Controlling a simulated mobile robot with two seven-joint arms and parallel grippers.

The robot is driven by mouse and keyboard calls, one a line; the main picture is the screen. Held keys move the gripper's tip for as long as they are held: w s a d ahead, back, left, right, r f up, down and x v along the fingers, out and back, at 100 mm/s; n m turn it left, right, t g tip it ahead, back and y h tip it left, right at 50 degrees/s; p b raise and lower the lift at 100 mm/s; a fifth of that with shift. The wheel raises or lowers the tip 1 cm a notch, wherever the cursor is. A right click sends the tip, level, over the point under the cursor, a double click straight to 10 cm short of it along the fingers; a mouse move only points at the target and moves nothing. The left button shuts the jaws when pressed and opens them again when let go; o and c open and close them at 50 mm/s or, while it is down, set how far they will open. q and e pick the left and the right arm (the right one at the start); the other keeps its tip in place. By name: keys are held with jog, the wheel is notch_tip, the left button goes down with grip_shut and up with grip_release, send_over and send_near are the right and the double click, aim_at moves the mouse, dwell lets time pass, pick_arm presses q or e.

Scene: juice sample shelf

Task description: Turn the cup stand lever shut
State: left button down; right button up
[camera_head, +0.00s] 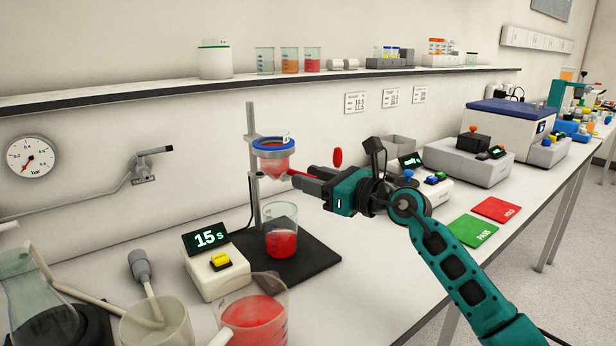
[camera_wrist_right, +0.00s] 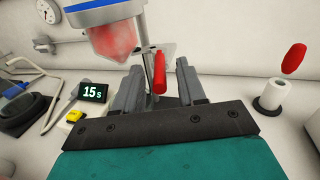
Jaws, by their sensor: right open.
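The cup stand has a grey pole (camera_head: 251,130) on a black base plate (camera_head: 312,262). Its cup (camera_head: 275,165), with a blue rim and red contents, is held high on the pole. It also shows at the upper left of the right wrist view (camera_wrist_right: 113,38). The red lever (camera_wrist_right: 159,76) is between my right gripper's open fingers (camera_wrist_right: 160,84) in that view; I cannot tell whether they touch it. In the head view, the right gripper (camera_head: 304,181) is beside the cup and partly hides the lever. A beaker of red liquid (camera_head: 281,243) stands below the cup. My left gripper is not in view.
A second red handle (camera_head: 338,157) stands behind my right gripper; the wrist view shows it on a white base (camera_wrist_right: 270,96). A timer reading 15 s (camera_head: 208,240) and a larger red-filled beaker (camera_head: 258,318) stand in front. Green (camera_head: 474,231) and red mats lie right.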

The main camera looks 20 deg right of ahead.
jog(key=shift+w+a, duration=0.4)
jog(key=shift+w, duration=0.1)
grip_shut()
dwell(0.4)
